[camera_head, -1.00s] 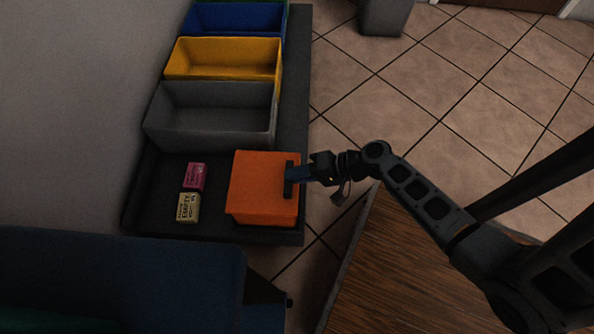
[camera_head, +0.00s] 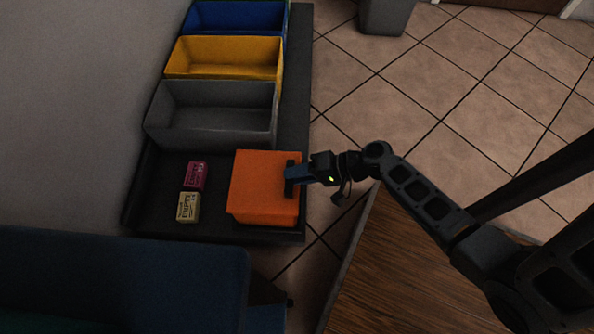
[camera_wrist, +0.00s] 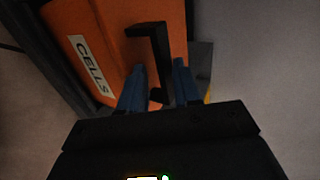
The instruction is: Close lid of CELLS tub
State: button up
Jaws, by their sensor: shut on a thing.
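The orange CELLS tub (camera_head: 262,212) stands at the near right end of the dark shelf. Its orange lid (camera_head: 258,180) covers the top in the head view and looks flat or nearly so; I cannot tell whether any gap is left. The white CELLS label (camera_wrist: 91,66) shows in the wrist view. A black bar handle (camera_wrist: 152,32) is on the orange part. My gripper (camera_head: 291,178) is at the tub's right side, with its blue fingers (camera_wrist: 158,72) on either side of the handle, shut on it. The fingers hide part of the handle.
Open grey (camera_head: 211,117), yellow (camera_head: 224,58) and blue (camera_head: 237,18) bins stand in a row behind the tub. A pink box (camera_head: 196,174) and a tan box (camera_head: 188,207) lie left of it. A wooden surface (camera_head: 430,285) is at the lower right.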

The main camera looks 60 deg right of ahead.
jog(key=p+v, duration=0.2)
jog(key=v, duration=0.5)
jog(key=shift+s, duration=0.25)
jog(key=shift+r, duration=0.1)
jog(key=s+a+r+n+g+h, duration=0.2)
jog(key=s+a+r+n+h, duration=0.35)
jog(key=s, duration=0.35)
jog(key=a+r+n+t, duration=0.3)
jog(key=a+r+n, duration=0.1)
jog(key=r, duration=0.8)
jog(key=a+r+n+t, duration=0.3)
jog(key=a+r+n, duration=0.1)
jog(key=r, duration=0.9)
notch_tip(320, 180, up, 28)
jog(key=p, duration=2.9)
jog(key=shift+f+y, duration=0.15)
jog(key=shift+y, duration=0.2)
